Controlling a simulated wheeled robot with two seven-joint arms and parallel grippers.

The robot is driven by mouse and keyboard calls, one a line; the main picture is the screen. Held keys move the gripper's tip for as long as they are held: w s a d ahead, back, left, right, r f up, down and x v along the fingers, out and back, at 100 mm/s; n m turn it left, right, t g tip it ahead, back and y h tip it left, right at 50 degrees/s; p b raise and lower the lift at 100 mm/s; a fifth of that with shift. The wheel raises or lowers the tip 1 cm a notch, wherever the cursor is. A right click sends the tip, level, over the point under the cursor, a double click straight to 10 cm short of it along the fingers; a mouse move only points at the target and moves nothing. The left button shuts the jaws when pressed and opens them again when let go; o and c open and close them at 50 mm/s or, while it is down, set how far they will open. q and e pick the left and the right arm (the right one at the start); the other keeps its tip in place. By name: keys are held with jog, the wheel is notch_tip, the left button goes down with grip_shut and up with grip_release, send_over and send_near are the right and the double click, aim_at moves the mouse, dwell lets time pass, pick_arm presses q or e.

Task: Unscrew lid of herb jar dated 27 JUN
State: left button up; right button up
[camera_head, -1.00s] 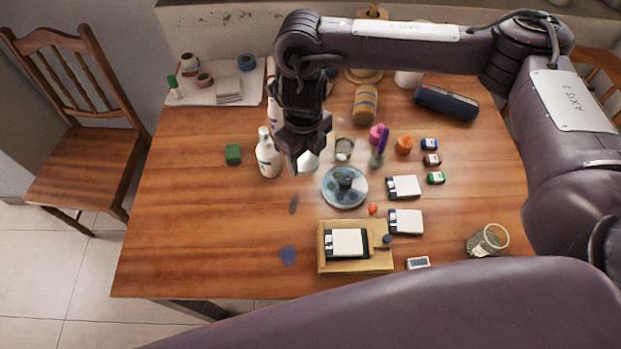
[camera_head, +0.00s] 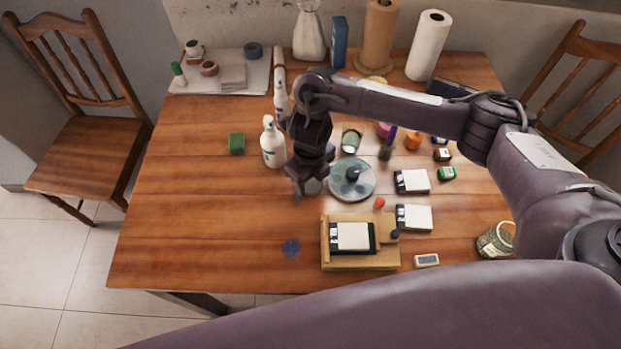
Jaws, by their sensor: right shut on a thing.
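My right gripper (camera_head: 304,188) hangs low over the table, left of the clear disc stack. Its jaws are shut on a small pale thing (camera_head: 314,186), mostly hidden by the fingers; I cannot tell whether it is a jar or a lid. A glass jar (camera_head: 494,240) with greenish contents stands near the right front edge, partly behind my arm. Another small glass jar (camera_head: 351,140) stands behind the disc stack (camera_head: 352,182). No date is legible on any jar, so I cannot tell which reads 27 JUN. My left gripper does not show.
White spray bottles (camera_head: 273,146) stand left of my gripper. A green block (camera_head: 237,143) is further left. A wooden tray (camera_head: 361,262) with a floppy disk lies in front, with other disks (camera_head: 414,217) to its right. The left front table is mostly clear.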

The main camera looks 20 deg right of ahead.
aim_at(310, 183)
jog(key=shift+f, duration=0.1)
jog(key=o, duration=1.1)
jog(key=shift+r, duration=0.45)
jog(key=shift+r+p, duration=1.3)
jog(key=shift+r, duration=4.4)
